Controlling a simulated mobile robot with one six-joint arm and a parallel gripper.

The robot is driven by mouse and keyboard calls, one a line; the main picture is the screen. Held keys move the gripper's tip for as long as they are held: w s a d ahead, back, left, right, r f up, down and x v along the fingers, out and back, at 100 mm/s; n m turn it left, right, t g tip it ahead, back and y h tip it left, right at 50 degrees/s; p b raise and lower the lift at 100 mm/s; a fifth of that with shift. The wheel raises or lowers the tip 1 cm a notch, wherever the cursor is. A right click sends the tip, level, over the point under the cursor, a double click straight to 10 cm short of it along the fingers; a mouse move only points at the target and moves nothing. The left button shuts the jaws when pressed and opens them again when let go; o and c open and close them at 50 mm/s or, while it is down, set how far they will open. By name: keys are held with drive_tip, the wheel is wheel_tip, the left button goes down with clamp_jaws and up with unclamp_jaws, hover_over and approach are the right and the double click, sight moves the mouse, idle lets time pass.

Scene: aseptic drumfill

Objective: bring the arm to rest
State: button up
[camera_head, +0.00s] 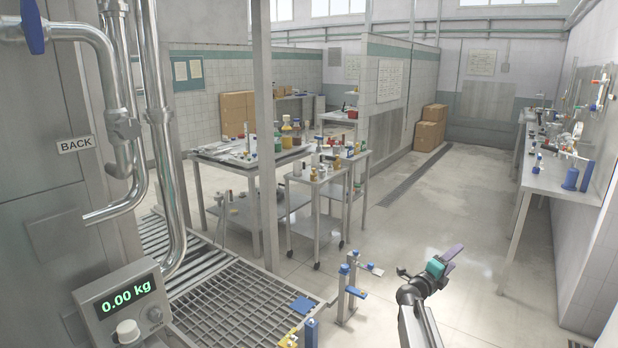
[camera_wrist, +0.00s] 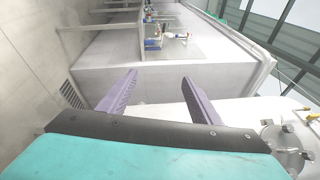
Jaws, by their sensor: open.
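My gripper (camera_head: 452,254) is at the lower right of the head view, raised above the floor on my dark arm. It has a teal body and purple fingers that point up and to the right. In the wrist view my gripper (camera_wrist: 158,92) shows its two purple fingers spread wide apart with nothing between them. No object touches the fingers.
A weighing display (camera_head: 126,302) reads 0.00 kg at the lower left. A floor grating (camera_head: 235,310) and blue-topped posts (camera_head: 346,285) stand left of my arm. A wheeled cart (camera_head: 318,190) stands mid-room; a long bench (camera_head: 545,178) lines the right wall. The central floor is clear.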

drive_tip(key=a+f+n+t+y, duration=0.3)
drive_tip(key=a+f+n+y, duration=0.3)
drive_tip(key=a+f, duration=0.55)
drive_tip(key=s+a+f+n+g+y, duration=0.1)
drive_tip(key=s+a+f+n+y, duration=0.35)
drive_tip(key=f, duration=0.45)
drive_tip(key=s+a+f+n+g+y, duration=0.2)
drive_tip(key=s+a+f+n, duration=0.25)
drive_tip(key=a+f, duration=0.45)
drive_tip(key=s+a+f+n+g+y, duration=0.1)
drive_tip(key=s+a+f+n+y, duration=0.35)
drive_tip(key=f, duration=0.55)
drive_tip(key=s+a+f+n+g, duration=0.35)
drive_tip(key=s+f, duration=0.25)
drive_tip(key=s, duration=0.5)
drive_tip(key=s+a+f+n+g, duration=0.2)
drive_tip(key=s+a+f+g, duration=0.3)
drive_tip(key=s, duration=0.6)
drive_tip(key=s+d+r+n+g+h, duration=0.1)
drive_tip(key=s+d+n+g, duration=0.1)
drive_tip(key=s, duration=0.9)
drive_tip(key=s+d+r+n+g+h, duration=0.1)
drive_tip(key=s+d+n+g, duration=0.2)
drive_tip(key=s, duration=0.7)
drive_tip(key=d+g, duration=0.2)
drive_tip(key=shift+s+n+g, duration=0.3)
drive_tip(key=shift+s+g, duration=0.05)
drive_tip(key=shift+s, duration=0.05)
drive_tip(key=shift+r, duration=0.1)
